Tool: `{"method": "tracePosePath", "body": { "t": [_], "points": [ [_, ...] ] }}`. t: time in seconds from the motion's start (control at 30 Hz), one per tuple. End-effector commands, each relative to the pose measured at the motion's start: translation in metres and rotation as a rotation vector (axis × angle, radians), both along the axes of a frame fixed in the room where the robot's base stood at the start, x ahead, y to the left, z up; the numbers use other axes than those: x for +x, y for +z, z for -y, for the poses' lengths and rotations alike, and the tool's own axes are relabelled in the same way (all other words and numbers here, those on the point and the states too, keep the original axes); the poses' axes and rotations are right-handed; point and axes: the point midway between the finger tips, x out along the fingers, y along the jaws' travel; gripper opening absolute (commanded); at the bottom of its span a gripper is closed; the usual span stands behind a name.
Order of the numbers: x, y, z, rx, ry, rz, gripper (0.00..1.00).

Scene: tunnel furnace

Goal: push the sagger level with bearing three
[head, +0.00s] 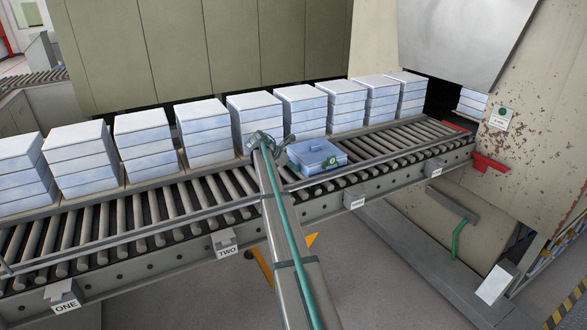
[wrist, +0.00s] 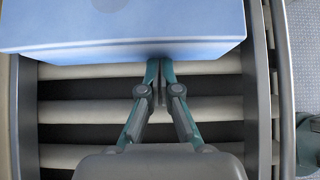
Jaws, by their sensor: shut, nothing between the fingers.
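The sagger is a low blue box (head: 318,155) lying on the roller conveyor, with a small round mark on its front face. In the wrist view its blue side (wrist: 120,30) fills the top. My gripper (head: 284,146) is at the sagger's left end, low over the rollers. Its fingers (wrist: 160,62) are shut and empty, with tips at the sagger's lower edge; they look in contact or nearly so. The bearing three plate (head: 357,202) is on the front rail, near the sagger. The sagger sits roughly across from it, perhaps slightly left; exact alignment is unclear.
Bearing two's plate (head: 228,245) and bearing one's plate (head: 65,305) are further left; another plate (head: 435,170) is right. Stacks of pale saggers (head: 205,130) line the back. The furnace mouth (head: 445,98) is at right. Rollers right of the sagger are clear.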

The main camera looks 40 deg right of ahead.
Motion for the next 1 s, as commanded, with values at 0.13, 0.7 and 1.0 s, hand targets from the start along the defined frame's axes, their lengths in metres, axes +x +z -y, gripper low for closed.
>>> {"method": "tracePosePath", "body": {
  "t": [0.13,0.7,1.0],
  "points": [
    [-0.003,0.002,0.019,-0.001,-0.003,0.000,0.00],
    [-0.009,0.000,0.050,-0.001,0.000,0.000,0.00],
    [-0.004,0.002,0.020,0.000,0.001,-0.001,0.00]
  ]
}}
